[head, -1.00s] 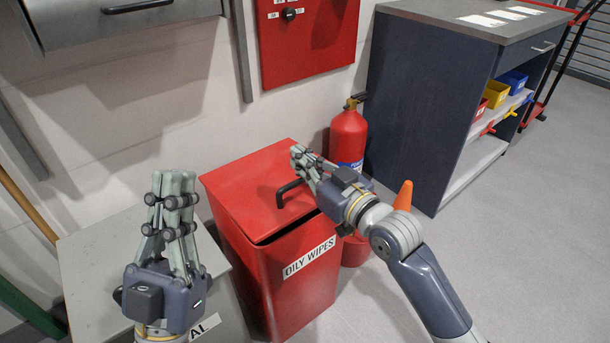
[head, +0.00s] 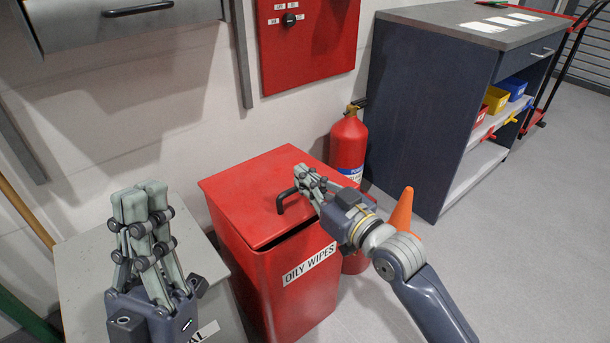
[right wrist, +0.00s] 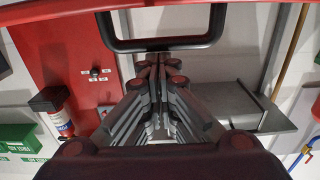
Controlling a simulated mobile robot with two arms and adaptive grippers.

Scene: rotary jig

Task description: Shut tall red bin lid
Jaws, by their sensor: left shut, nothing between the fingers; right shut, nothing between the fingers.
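The tall red bin (head: 290,285) labelled OILY WIPES stands in the middle of the head view. Its red lid (head: 250,190) lies nearly level, with a dark gap under its front edge. A black handle (head: 287,199) sits on the lid near the front. My right gripper (head: 302,176) is shut and empty, with its fingertips beside the handle and over the lid. In the right wrist view the handle (right wrist: 160,45) is just beyond the fingertips (right wrist: 160,60); I cannot tell whether they touch. My left gripper (head: 140,195) is shut and empty, left of the bin.
A grey bin (head: 85,265) stands left of the red one, below my left gripper. A fire extinguisher (head: 348,140) and an orange cone (head: 402,210) are behind and right of the red bin. A dark cabinet (head: 420,110) stands further right. The floor at the right is clear.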

